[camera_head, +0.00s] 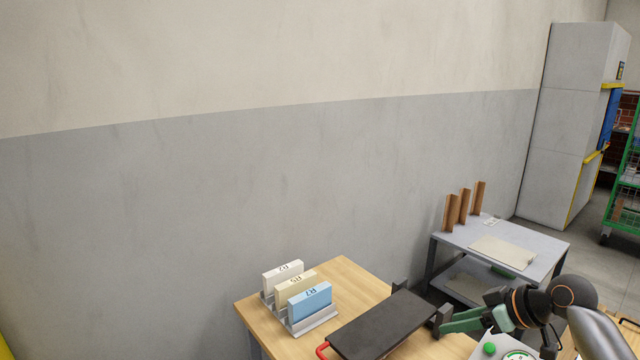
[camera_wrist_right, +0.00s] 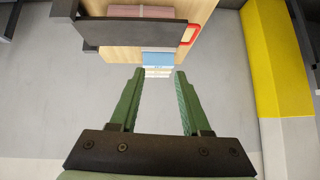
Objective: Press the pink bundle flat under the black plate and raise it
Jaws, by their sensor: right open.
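The black plate (camera_head: 382,325) lies over the wooden table in the head view, with a red handle (camera_head: 322,351) at its near left end. In the right wrist view the plate (camera_wrist_right: 130,33) and its red handle (camera_wrist_right: 190,30) show at the top. The pink bundle (camera_wrist_right: 141,11) shows just past the plate's edge in that view; the head view does not show it. My right gripper (camera_wrist_right: 160,73) is open, with nothing between its green fingers. It appears in the head view (camera_head: 448,324) by the plate's right end. My left gripper is in neither view.
A wooden table (camera_head: 345,280) carries a rack of white, cream and blue labelled blocks (camera_head: 304,300). A grey table (camera_head: 545,248) with upright brown pieces (camera_head: 464,205) stands behind at right. A plain wall closes the back.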

